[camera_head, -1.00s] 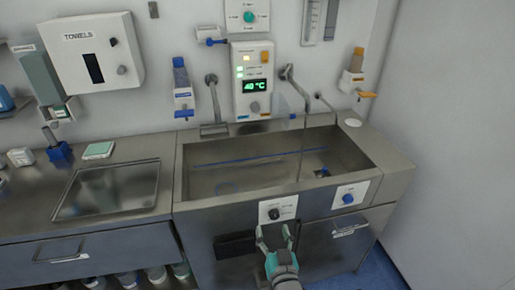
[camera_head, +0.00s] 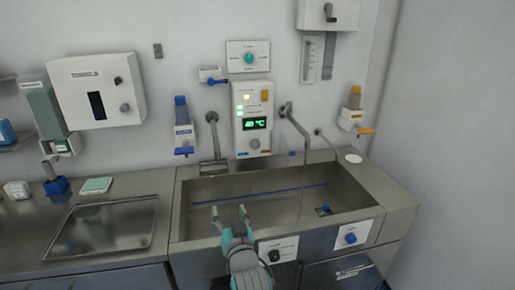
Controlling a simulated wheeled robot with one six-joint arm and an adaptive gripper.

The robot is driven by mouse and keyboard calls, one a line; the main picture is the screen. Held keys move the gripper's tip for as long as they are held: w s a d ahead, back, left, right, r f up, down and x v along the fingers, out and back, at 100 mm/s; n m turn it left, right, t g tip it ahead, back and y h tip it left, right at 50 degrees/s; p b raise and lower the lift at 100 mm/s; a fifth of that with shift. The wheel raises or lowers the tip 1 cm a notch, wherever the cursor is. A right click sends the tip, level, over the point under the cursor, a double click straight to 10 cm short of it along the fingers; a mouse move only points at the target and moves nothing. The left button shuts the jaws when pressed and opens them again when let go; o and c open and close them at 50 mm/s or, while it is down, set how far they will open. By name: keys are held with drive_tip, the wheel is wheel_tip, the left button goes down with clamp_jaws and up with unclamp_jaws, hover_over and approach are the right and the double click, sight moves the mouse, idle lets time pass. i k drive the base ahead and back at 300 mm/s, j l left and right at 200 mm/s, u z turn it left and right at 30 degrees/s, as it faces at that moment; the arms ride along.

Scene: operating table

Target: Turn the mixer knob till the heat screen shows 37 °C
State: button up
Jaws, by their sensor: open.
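The heat screen (camera_head: 256,124) on the white wall panel (camera_head: 238,146) glows green and reads 40 °C. A grey round knob (camera_head: 254,143) sits just below the screen on the same panel. A black knob (camera_head: 274,255) is on a white plate on the sink's front, and a blue knob (camera_head: 350,238) is on another plate to its right. The labels are too small to tell which is the mixer knob. My gripper (camera_head: 229,213) is open and empty, in front of the sink's front rim, its fingers pointing toward the wall. It appears apart from all the knobs.
The steel sink (camera_head: 182,215) lies between my gripper and the wall panel in the picture. A curved tap (camera_head: 299,127) stands right of the panel, a shorter spout (camera_head: 213,140) left. A teal knob (camera_head: 249,58) is above the panel. A blue-topped dispenser (camera_head: 182,125) hangs left.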

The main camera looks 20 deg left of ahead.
sight(255, 144)
drive_tip(key=i, duration=0.95)
